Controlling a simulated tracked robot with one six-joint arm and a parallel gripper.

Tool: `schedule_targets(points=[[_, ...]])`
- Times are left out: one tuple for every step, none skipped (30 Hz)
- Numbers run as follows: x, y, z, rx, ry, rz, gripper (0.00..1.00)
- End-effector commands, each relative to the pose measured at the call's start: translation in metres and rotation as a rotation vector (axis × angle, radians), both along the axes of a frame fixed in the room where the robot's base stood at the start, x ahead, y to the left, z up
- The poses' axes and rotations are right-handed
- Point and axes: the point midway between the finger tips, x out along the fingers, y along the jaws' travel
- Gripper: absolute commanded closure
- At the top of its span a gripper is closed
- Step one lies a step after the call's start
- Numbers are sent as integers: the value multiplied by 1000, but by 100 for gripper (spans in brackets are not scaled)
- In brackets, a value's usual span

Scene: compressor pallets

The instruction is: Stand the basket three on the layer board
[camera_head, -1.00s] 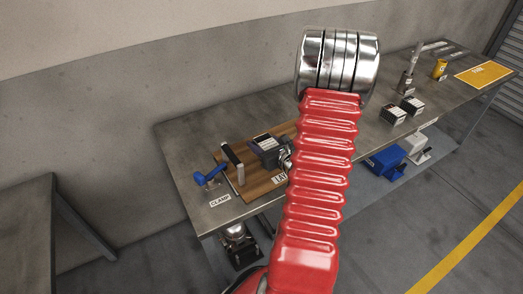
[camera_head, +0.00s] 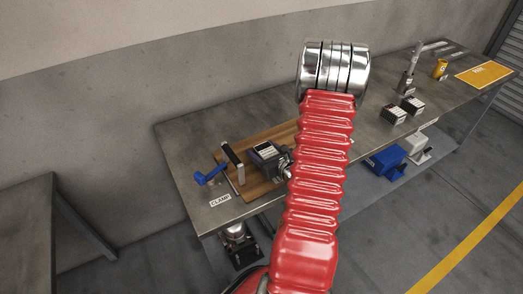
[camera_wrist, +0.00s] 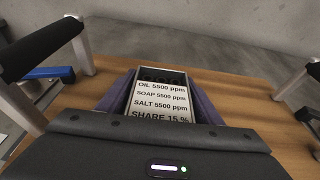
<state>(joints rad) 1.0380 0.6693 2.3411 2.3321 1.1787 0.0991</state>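My gripper (camera_wrist: 160,98) has its two purple-grey fingers closed against the sides of a small box-shaped basket (camera_wrist: 160,103). The basket has a white label reading oil, soap and salt 5500 ppm and share 15 %, with a dark open top at its far end. No number three is readable on it. In the head view, the gripper (camera_head: 272,160) and basket (camera_head: 264,148) are over the brown wooden layer board (camera_head: 262,186), near its middle. I cannot tell whether the basket touches the board. My red arm hides the board's right part.
A black-gripped bar (camera_head: 232,155) and a blue lever (camera_head: 210,174) stand at the board's left, by a CLAMP label (camera_head: 220,200).

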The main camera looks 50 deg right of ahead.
Motion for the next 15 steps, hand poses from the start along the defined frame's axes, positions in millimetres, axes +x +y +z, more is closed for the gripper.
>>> schedule_targets(points=[[0,0,0,0,0,0,37],[0,0,0,0,0,0,35],[0,0,0,0,0,0,32],[0,0,0,0,0,0,31],[0,0,0,0,0,0,31],[0,0,0,0,0,0,31],[0,0,0,0,0,0,31],[0,0,0,0,0,0,31],[0,0,0,0,0,0,31],[0,0,0,0,0,0,31],[0,0,0,0,0,0,31],[0,0,1,0,0,0,31],[0,0,1,0,0,0,31],[0,0,2,0,0,0,31],[-2,0,2,0,0,-1,31]])
